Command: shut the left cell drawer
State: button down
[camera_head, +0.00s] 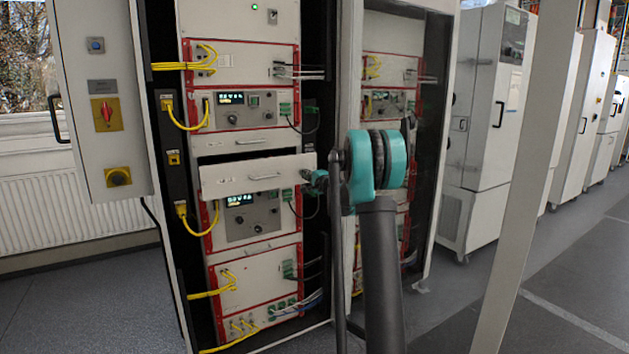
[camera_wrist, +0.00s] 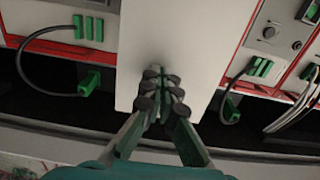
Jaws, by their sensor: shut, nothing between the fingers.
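The left cell drawer (camera_head: 255,174) is a pale front with a bar handle in the left rack. It stands out from the rack, with a dark gap above it. My gripper (camera_head: 308,179) is at the right end of this front. In the wrist view the drawer front is a plain pale panel (camera_wrist: 178,32), and my gripper (camera_wrist: 159,83) is shut and empty with its fingertips at that panel. I cannot tell for certain whether they touch it. The handle is not visible in the wrist view.
A closed drawer (camera_head: 240,143) sits just above. Yellow cables (camera_head: 190,117) hang at the rack's left, dark cables at its right. An open cabinet door (camera_head: 98,85) stands at left. A second rack (camera_head: 385,65) is partly hidden behind my arm. Floor is clear at right.

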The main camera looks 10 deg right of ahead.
jog(key=x, duration=1.5)
jog(key=shift+f, duration=0.1)
jog(key=shift+w+a, duration=0.15)
jog(key=shift+w, duration=0.15)
